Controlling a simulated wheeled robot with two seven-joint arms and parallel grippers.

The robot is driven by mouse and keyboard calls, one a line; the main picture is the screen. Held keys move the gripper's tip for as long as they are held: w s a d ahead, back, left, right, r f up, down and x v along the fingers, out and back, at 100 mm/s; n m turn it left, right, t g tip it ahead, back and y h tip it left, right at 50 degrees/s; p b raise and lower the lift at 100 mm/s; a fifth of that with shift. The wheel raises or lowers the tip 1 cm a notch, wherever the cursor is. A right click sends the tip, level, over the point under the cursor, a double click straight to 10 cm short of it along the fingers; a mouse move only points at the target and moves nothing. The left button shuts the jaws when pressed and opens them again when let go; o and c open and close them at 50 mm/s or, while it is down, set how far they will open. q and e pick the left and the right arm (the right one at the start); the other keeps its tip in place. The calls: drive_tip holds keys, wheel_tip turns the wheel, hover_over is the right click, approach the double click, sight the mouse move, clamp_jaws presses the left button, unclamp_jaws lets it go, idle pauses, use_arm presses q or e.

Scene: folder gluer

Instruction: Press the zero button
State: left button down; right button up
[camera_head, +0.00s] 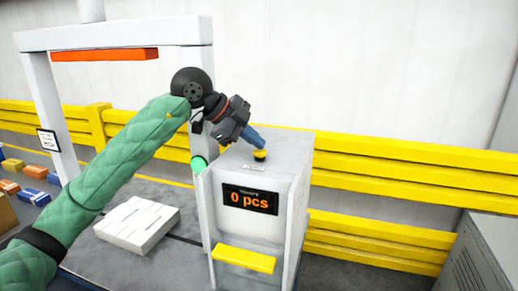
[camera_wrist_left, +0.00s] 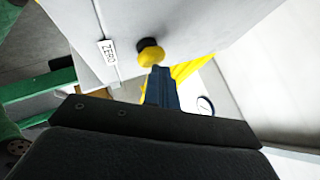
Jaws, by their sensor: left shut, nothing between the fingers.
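The zero button is a yellow knob on a dark base (camera_head: 260,154) on top of the white counter cabinet (camera_head: 250,230). In the left wrist view the yellow button (camera_wrist_left: 150,53) sits beside a white label reading "ZERO" (camera_wrist_left: 108,52). My left gripper (camera_head: 260,146) is shut and empty, its blue fingers slanting down to the button. In the left wrist view the fingertips (camera_wrist_left: 160,72) are right at the button's edge; I cannot tell whether they touch it. The cabinet's display (camera_head: 250,199) reads "0 pcs". My right gripper is not in view.
A yellow ledge (camera_head: 243,259) juts from the cabinet's front. A white post and beam (camera_head: 110,35) stand left of it. A white stack (camera_head: 138,223) lies on the grey surface below my left arm. Yellow rails (camera_head: 410,165) run behind; a grey cabinet (camera_head: 478,258) stands at right.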

sight(255, 151)
use_arm(q)
drive_tip(key=shift+r, duration=0.55)
drive_tip(key=shift+r+p, duration=1.25)
drive_tip(key=shift+r, duration=1.7)
